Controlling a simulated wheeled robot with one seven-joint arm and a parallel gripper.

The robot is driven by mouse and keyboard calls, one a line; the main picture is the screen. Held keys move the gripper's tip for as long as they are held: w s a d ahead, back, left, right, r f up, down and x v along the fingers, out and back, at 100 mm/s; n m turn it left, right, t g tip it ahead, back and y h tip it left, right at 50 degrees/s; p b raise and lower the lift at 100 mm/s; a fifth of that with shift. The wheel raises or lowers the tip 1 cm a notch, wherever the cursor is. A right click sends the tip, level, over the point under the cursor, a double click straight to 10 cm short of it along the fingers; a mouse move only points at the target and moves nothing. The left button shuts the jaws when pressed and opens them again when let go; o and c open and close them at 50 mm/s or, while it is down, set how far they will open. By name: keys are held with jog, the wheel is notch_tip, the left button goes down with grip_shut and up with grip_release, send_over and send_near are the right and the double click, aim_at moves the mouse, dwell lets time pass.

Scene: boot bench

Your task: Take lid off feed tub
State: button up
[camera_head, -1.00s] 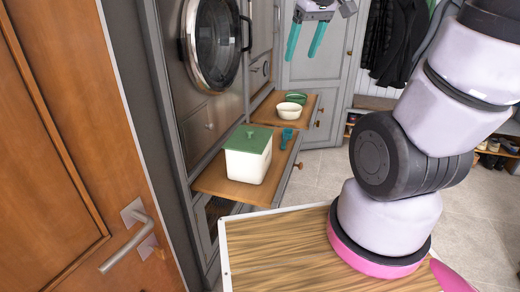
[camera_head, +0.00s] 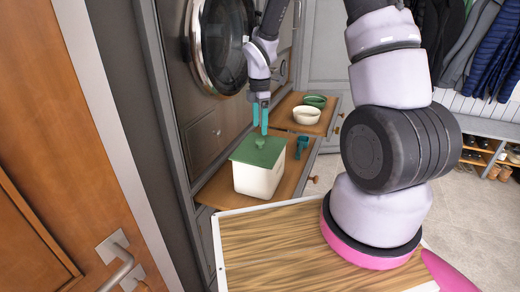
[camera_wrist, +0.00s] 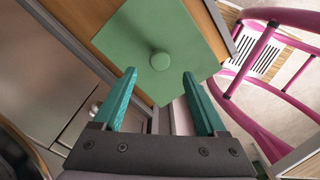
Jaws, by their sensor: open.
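The feed tub (camera_head: 258,181) is a cream square tub on a wooden pull-out shelf. Its green lid (camera_head: 272,153) lies on top, with a round green knob (camera_head: 260,143) at its middle. In the wrist view the lid (camera_wrist: 150,30) is seen from above, with the knob (camera_wrist: 160,60) ahead of the fingertips, between their lines. My gripper (camera_head: 260,122) has teal fingers, open and empty, pointing down just above the knob. In the wrist view my gripper (camera_wrist: 160,78) shows its fingers spread wide. Whether a finger touches the lid cannot be told.
A green scoop-like item (camera_head: 301,147) lies right of the tub on the same shelf (camera_head: 225,187). Behind, another shelf (camera_head: 285,107) holds a white bowl (camera_head: 306,116) and a green bowl (camera_head: 317,101). A round glass door (camera_head: 222,45) stands close left of my arm.

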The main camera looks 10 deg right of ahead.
aim_at(260, 140)
jog(key=shift+d+f, duration=0.1)
jog(key=shift+f, duration=3.5)
grip_shut()
